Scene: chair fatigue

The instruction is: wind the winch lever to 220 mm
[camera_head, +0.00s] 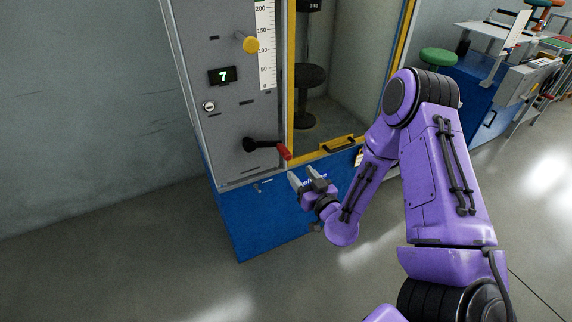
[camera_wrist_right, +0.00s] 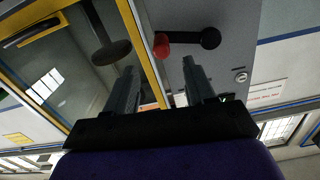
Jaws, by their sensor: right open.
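The winch lever (camera_head: 263,145) is a black crank on the grey panel, with a red handle (camera_head: 284,152) pointing right and slightly down. In the right wrist view the red handle (camera_wrist_right: 161,46) and black arm (camera_wrist_right: 190,38) lie beyond the fingertips. My right gripper (camera_head: 305,176) is open and empty, just below and right of the red handle, apart from it. It also shows in the right wrist view (camera_wrist_right: 159,75). A vertical scale (camera_head: 265,45) marked 0 to 200 stands on the panel. A display (camera_head: 222,76) reads 7. My left gripper is out of view.
A yellow knob (camera_head: 250,45) and a key switch (camera_head: 209,106) sit on the panel. A blue base (camera_head: 262,222) stands below. Grey floor is clear in front.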

